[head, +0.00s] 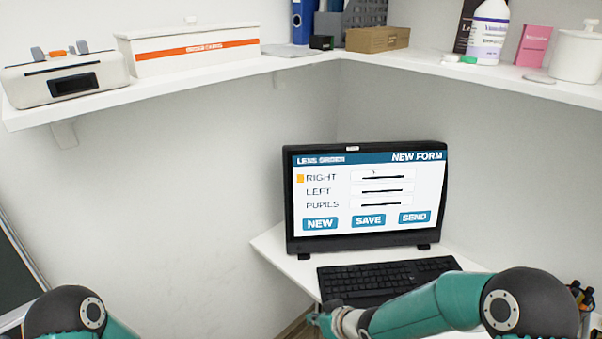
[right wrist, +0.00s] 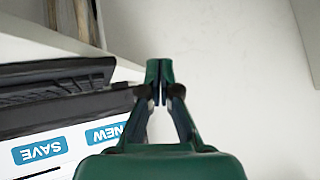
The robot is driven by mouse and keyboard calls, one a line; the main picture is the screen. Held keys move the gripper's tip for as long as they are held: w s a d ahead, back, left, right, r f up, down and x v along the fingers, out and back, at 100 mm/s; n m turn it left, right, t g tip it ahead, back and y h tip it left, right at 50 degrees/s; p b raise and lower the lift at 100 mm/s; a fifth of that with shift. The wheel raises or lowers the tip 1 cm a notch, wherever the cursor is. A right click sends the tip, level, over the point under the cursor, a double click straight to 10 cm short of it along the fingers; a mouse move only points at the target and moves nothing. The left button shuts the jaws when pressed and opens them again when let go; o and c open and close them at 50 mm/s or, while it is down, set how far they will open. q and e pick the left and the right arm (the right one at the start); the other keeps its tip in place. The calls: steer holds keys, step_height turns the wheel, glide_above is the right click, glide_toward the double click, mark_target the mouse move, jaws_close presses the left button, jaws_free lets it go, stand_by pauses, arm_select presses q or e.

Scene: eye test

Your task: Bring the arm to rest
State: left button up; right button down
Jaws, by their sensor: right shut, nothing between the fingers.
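My right arm comes in from the lower right in the head view. Its green right gripper (head: 322,321) is near the bottom edge, in front of the keyboard (head: 385,279) and the white desk's front left edge. In the right wrist view the right gripper (right wrist: 160,84) has its fingertips together with nothing between them, and a pale wall lies behind them. Of my left arm, only a dark joint and some green show at the lower left of the head view; its gripper is out of the picture.
A monitor (head: 366,195) showing a lens order form stands on the white desk (head: 277,255); its screen (right wrist: 70,143) shows upside down at the wrist view's left. Above, a wall shelf (head: 185,75) holds a white box (head: 190,63), a bottle (head: 487,32) and other items. The wall left of the desk is bare.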

steer(key=s+d+f+m+g+h, duration=0.1)
steer(key=s+d+f+m+g, duration=0.1)
steer(key=s+d+f, duration=0.3)
steer(key=s+d+f+m+g, duration=0.2)
steer(key=s+f, duration=0.5)
steer(key=s+d+f+m+g+h, duration=0.1)
steer(key=s+d+f+m+g, duration=0.1)
steer(key=s, duration=1.2)
steer(key=shift+f+m, duration=0.55)
steer(key=shift+m, duration=0.15)
